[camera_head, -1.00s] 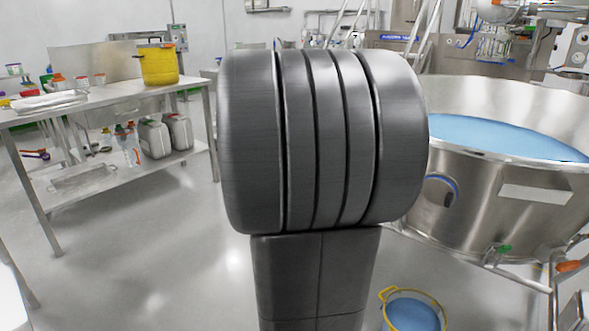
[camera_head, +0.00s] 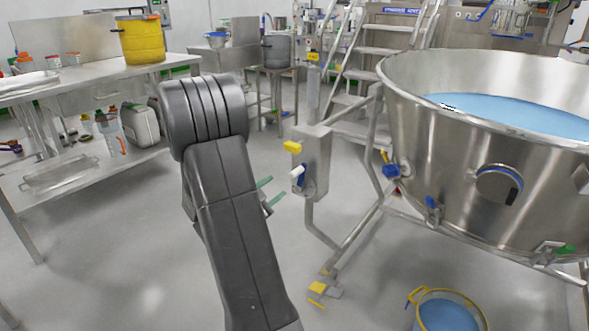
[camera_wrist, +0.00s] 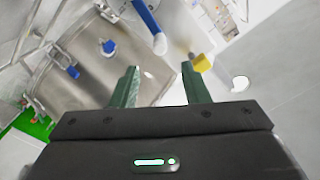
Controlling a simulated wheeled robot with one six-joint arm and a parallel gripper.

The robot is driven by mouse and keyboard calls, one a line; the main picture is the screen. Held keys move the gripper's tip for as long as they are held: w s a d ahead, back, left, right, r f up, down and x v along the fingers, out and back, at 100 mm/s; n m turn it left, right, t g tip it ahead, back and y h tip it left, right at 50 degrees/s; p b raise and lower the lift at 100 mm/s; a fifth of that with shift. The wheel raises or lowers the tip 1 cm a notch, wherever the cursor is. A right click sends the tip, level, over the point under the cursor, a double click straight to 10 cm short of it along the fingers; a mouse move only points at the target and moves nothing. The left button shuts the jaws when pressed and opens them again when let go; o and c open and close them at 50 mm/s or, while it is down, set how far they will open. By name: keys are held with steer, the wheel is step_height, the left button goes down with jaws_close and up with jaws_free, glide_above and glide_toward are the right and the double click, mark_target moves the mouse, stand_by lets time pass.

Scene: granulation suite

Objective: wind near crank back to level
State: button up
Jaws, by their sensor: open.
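A steel gearbox (camera_head: 318,160) stands on a tubular frame left of the big steel bowl (camera_head: 445,150), which holds blue material. A blue crank piece with a white grip (camera_head: 297,172) is on its near face, below a yellow knob (camera_head: 292,147). In the wrist view, a blue bar with a white end (camera_wrist: 149,26) and a yellow part (camera_wrist: 203,62) lie beyond my fingers. My gripper (camera_head: 270,191) is open and empty, left of the gearbox and apart from it. Its green fingers also show in the wrist view (camera_wrist: 160,68). I cannot tell the bowl's exact tilt.
A yellow-handled bucket (camera_head: 447,312) with blue contents stands on the floor below the bowl. A steel bench (camera_head: 95,88) with a yellow pail (camera_head: 140,40) is at left. Steps (camera_head: 368,78) rise behind the gearbox. The floor between bench and frame is clear.

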mark_target(300, 170)
steer(key=b+x, duration=0.3)
steer(key=x, duration=1)
steer(key=shift+w+d, duration=0.15)
steer(key=shift+d, duration=0.1)
steer(key=shift+c, duration=0.4)
jaws_close()
